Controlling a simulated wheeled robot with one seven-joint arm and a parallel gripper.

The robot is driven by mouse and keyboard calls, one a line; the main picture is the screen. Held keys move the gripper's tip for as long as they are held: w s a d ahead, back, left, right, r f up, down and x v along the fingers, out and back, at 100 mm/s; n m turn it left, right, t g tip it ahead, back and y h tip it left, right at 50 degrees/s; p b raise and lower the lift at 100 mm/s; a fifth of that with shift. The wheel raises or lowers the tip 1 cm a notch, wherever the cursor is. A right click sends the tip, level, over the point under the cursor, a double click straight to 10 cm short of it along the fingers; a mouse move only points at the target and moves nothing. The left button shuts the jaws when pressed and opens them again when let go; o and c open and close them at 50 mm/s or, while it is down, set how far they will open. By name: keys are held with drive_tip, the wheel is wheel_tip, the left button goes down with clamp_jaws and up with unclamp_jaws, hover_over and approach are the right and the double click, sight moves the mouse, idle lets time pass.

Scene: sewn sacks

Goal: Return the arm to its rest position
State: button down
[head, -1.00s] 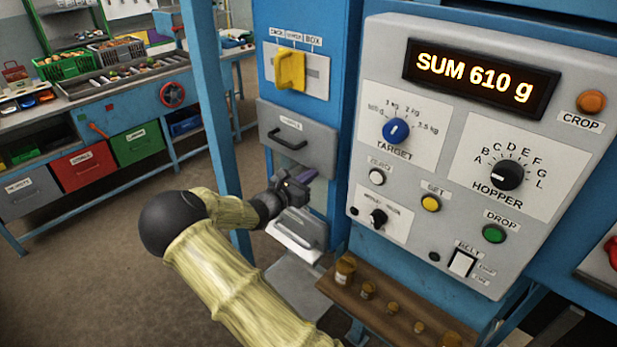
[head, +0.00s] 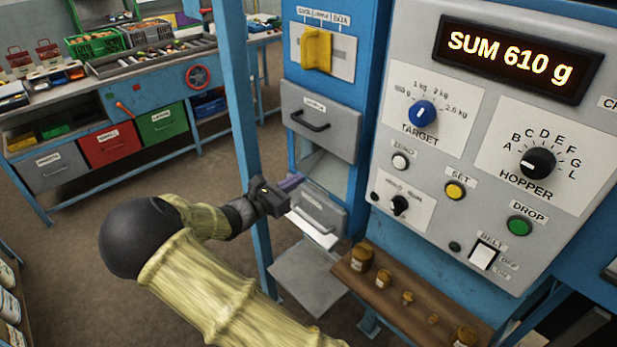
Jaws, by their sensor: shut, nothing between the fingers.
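My gripper (head: 290,184) is at the end of my sleeved arm, left of the middle of the head view. It is shut with nothing in it. It is in front of the blue machine column, near the opening between the upper grey drawer (head: 320,122) and the lower grey drawer (head: 318,212). I cannot tell whether it touches anything there.
The control panel (head: 462,215) with the display reading SUM 610 g (head: 510,56) stands on the right. A wooden shelf (head: 372,288) with several brass weights is below it. A blue post (head: 236,110) stands close to my gripper. A workbench (head: 150,95) is at the back left. The floor between is open.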

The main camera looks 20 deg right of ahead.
drive_tip(key=shift+a, duration=0.25)
drive_tip(key=shift+w, duration=0.1)
drive_tip(key=s+d+f+m+g+y, duration=0.3)
drive_tip(key=s+f+m+g+y, duration=0.15)
drive_tip(key=s, duration=0.25)
drive_tip(key=s+d+f+m+g+y, duration=0.3)
drive_tip(key=s+m, duration=0.3)
drive_tip(key=s, duration=0.1)
drive_tip(key=s+a+r+m+t+y, duration=0.2)
drive_tip(key=s+a+r+m+y, duration=0.3)
drive_tip(key=s+a+m+y, duration=0.3)
drive_tip(key=s+m+y, duration=0.1)
drive_tip(key=m, duration=0.3)
drive_tip(key=shift+s+a, duration=0.3)
drive_tip(key=shift+s, duration=0.05)
